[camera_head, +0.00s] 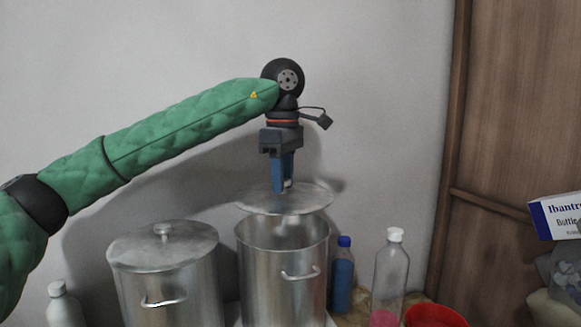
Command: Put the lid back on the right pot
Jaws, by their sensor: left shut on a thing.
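The right pot (270,281) is a tall metal drum with a side handle, and its top is open. A round metal lid (309,202) hangs roughly level a little above its rim, apart from it and slightly to the right of centre. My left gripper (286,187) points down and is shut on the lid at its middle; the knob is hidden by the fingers. The left pot (199,291) stands beside it with its own knobbed lid (180,240) on top. My right gripper is not in view.
A blue bottle (342,277) and a clear bottle with pink liquid (391,277) stand right of the right pot. A red bowl (436,316) is farther right. A white bottle (63,305) stands at lower left. A wall is behind; a wooden panel (515,120) is at right.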

